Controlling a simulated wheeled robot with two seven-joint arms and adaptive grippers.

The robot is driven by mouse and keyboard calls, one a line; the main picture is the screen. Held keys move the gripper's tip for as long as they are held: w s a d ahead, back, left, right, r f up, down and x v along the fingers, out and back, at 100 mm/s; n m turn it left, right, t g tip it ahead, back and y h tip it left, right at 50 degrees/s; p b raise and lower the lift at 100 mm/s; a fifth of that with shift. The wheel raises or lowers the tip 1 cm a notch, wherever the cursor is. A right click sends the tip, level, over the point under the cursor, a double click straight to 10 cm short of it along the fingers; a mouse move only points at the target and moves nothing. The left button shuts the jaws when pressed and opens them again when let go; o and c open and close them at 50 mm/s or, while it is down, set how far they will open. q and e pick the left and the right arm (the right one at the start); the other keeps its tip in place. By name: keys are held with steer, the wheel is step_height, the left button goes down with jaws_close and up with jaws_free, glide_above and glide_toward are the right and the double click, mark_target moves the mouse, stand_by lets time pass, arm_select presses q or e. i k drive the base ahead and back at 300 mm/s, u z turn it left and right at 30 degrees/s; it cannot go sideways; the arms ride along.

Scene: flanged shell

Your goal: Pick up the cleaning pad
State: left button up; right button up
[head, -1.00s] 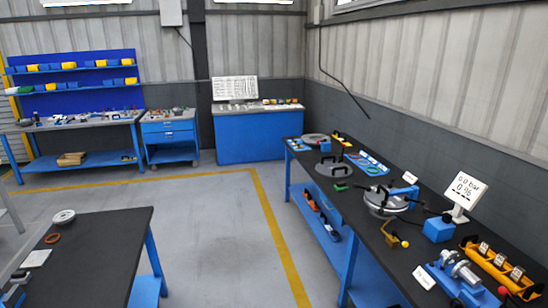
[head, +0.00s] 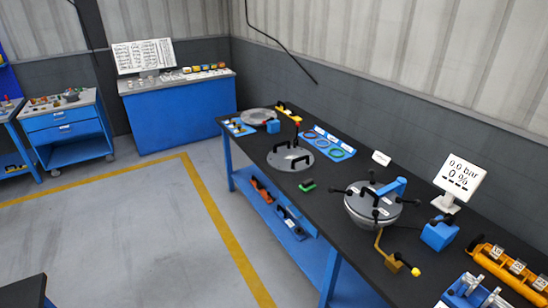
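A small green block with a dark part (head: 308,186), which looks like the cleaning pad, lies on the dark top of the long workbench (head: 325,225). It sits in front of a round grey lid with black handles (head: 291,158) and to the left of a grey flanged vessel (head: 372,206). The pad is small in the picture, so its detail is hard to tell. Neither of my grippers is in the head view.
A blue block (head: 439,234), a display (head: 461,178), a yellow-tipped lever (head: 396,258) and an orange rack (head: 510,270) crowd the bench's near right. A ring tray (head: 328,143) lies farther back. Open floor (head: 120,235) is left of the bench; a dark table corner (head: 25,292) shows bottom left.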

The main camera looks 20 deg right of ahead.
mark_target(308, 186)
steer(key=i, duration=2.8)
steer(key=z, duration=2.3)
